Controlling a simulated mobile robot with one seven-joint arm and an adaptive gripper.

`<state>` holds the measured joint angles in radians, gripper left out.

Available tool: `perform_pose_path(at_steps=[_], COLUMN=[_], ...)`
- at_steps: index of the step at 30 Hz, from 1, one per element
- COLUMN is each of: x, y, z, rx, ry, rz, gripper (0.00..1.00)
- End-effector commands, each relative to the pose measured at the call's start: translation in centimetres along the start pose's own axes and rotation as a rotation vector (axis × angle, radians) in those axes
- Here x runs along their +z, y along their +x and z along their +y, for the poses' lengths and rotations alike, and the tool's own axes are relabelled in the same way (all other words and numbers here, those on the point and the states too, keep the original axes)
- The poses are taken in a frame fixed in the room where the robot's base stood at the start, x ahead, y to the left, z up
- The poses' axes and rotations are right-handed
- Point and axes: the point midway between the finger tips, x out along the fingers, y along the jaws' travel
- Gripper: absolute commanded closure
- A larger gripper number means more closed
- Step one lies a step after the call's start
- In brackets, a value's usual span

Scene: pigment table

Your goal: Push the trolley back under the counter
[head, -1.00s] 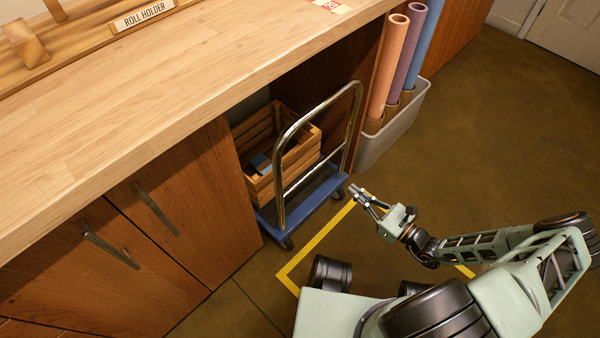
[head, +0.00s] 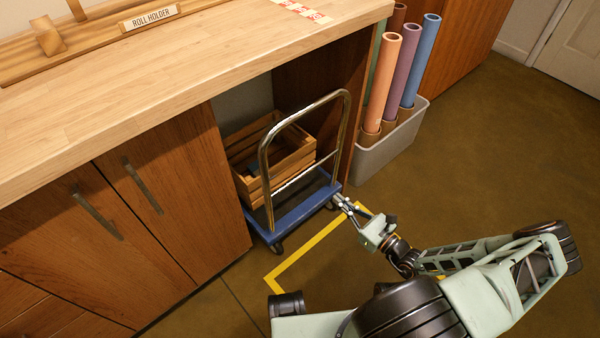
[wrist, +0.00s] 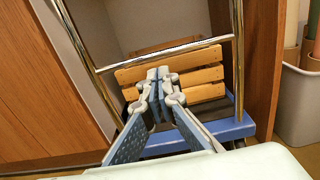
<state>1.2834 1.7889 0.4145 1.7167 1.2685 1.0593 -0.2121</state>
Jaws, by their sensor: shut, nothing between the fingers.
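The trolley has a blue platform (head: 300,212) on dark wheels and an upright chrome hoop handle (head: 264,165). It stands at the bay under the wooden counter (head: 200,62), its front end and handle at the opening. A slatted wooden crate (head: 290,165) rides on it, further inside. My gripper (head: 338,200) is shut and empty, low at the platform's front right corner; I cannot tell whether it touches. In the wrist view its closed fingers (wrist: 158,74) point at the trolley, below the handle's crossbar (wrist: 165,53) and in front of the crate (wrist: 205,75).
Cabinet doors (head: 150,225) border the bay on the left, a wooden side panel (head: 357,110) on the right. A grey bin (head: 385,150) with several coloured rolls stands right of it. A yellow floor line (head: 305,250) lies in front. The floor (head: 480,160) at right is open.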

Motion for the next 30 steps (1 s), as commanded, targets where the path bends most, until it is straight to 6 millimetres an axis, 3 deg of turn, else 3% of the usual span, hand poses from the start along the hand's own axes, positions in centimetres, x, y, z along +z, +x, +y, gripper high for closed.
perform_pose_path(at_steps=[16, 21, 30], x=[0.0, 0.0, 0.0], y=[11.0, 12.6, 13.0], z=[0.2, 0.1, 0.1], rx=[0.004, 0.002, 0.002], ry=[-0.001, -0.001, -0.001], rz=[-0.002, -0.001, -0.001], gripper=[1.00, 1.00, 1.00])
